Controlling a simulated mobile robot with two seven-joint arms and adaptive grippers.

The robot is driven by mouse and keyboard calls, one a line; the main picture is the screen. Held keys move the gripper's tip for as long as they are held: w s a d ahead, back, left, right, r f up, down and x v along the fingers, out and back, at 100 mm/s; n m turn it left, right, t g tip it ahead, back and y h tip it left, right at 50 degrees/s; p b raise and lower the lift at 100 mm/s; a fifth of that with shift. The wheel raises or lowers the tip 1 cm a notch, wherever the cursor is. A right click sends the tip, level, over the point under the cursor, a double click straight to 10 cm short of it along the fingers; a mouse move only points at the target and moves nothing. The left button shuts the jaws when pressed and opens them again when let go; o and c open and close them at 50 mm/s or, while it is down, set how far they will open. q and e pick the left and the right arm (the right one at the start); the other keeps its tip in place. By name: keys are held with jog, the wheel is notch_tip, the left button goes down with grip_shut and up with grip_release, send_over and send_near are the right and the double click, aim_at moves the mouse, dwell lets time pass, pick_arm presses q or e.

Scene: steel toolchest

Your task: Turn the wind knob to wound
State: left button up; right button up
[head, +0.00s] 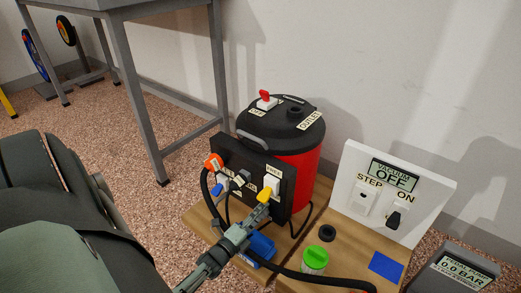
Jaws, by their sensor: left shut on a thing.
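A dark upright panel (240,154) stands in front of a red canister and carries several coloured knobs. A yellow knob (264,195) sits on a white plate at the panel's right side; the small lettering above it is too small to read surely, so I cannot tell that it is the wind knob. My left gripper (258,211) reaches up from below and is shut on the yellow knob. Its fingers hide the knob's lower part. My right gripper is out of view.
The red canister (303,170) has a black lid with a red knob (265,94). A white board (425,180) reads VACUUM OFF. A green-lidded jar (315,258), a blue block (259,247) and a black hose (325,280) crowd the wooden boards. A grey table stands behind left.

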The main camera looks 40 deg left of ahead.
pick_arm(q)
jog(key=shift+m, duration=0.5)
jog(key=o, duration=1.2)
